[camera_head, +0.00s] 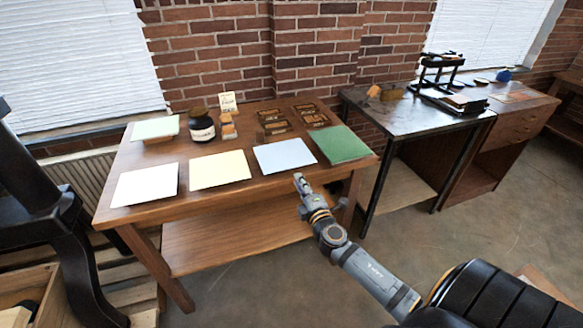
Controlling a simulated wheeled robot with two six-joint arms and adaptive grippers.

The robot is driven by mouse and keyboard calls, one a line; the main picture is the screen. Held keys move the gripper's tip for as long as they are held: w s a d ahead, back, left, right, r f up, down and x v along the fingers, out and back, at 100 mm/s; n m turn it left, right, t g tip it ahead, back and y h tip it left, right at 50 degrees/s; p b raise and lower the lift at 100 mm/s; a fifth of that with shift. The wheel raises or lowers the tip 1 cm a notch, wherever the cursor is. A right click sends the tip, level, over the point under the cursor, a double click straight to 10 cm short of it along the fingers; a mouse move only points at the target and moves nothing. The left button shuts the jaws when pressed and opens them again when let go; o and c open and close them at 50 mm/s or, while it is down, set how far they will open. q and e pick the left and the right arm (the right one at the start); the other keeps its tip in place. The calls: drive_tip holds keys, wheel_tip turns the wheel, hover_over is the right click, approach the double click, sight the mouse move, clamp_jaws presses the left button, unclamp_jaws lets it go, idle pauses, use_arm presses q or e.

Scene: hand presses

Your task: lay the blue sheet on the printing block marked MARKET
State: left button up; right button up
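The blue sheet (284,155) lies flat near the front of the wooden table, between a cream sheet and a green sheet. Several dark printing blocks with tan lettered faces (275,127) sit behind it toward the back of the table. Their lettering is too small to read, so I cannot tell which is marked MARKET. My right gripper (300,182) is just off the table's front edge, in front of the blue sheet and apart from it in the picture. Its fingers are too small to judge as open or shut. My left gripper is not in view.
A white sheet (145,185), the cream sheet (220,169) and the green sheet (341,144) share the wooden table (245,196). A dark jar (201,124) stands behind. A dark-topped table (400,115) bearing a black press (440,75) stands right.

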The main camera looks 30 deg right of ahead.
sight(292, 162)
drive_tip(key=x, duration=0.7)
drive_tip(key=shift+w, duration=0.3)
drive_tip(key=shift+c, duration=0.4)
clamp_jaws()
wheel_tip(292, 162, up, 3)
drive_tip(key=p, duration=0.3)
drive_tip(key=shift+r, duration=0.15)
drive_tip(key=s+a+r+p, duration=0.1)
drive_tip(key=s+r, duration=0.1)
drive_tip(key=s, duration=0.5)
drive_tip(key=shift+a+r+p, duration=0.25)
drive_tip(key=shift+r+p, duration=0.05)
drive_tip(key=shift+r, duration=0.05)
